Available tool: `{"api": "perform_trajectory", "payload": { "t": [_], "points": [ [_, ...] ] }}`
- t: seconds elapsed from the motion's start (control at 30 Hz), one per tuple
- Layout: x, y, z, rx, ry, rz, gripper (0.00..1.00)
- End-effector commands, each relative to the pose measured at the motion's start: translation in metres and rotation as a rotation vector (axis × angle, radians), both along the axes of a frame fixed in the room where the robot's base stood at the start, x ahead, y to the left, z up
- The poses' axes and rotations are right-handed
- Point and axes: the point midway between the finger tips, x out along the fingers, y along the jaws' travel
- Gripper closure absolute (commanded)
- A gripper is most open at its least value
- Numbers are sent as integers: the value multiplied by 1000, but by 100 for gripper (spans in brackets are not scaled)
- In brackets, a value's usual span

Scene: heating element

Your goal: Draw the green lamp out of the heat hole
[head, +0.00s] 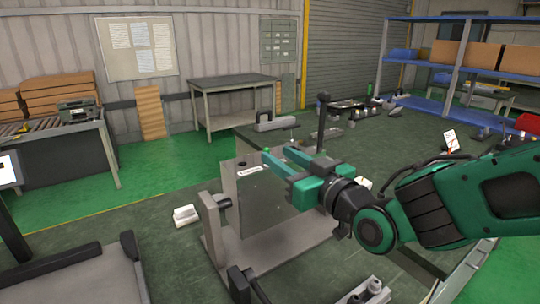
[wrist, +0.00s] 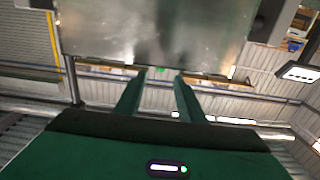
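A grey metal box (head: 248,205) stands on a plate on the green-topped bench, with a pale label on its upper face. A small bright green spot, apparently the green lamp (head: 266,151), shows at the box's top edge, by my fingertips. The heat hole cannot be made out. My gripper (head: 270,157) reaches in from the right at the top of the box. In the wrist view its two fingers (wrist: 161,75) are apart with nothing seen between them, and the metal box (wrist: 150,35) fills the top of the picture.
A grey bracket (head: 212,228) stands left of the box, with a small white block (head: 185,215) beyond it. A black post (head: 322,120) rises behind my gripper. Tools and small parts lie along the bench's far edge.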

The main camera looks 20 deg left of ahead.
Motion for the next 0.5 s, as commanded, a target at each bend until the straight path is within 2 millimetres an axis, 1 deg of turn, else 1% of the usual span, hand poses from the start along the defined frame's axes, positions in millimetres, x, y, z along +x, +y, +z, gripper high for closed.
{"api": "perform_trajectory", "payload": {
  "t": [0.1,0.23,0.5],
  "points": [
    [16,14,-1,-2,2,-4,64],
    [29,27,-2,-2,2,-6,64],
    [40,41,-3,-3,3,-7,64]
  ]
}}
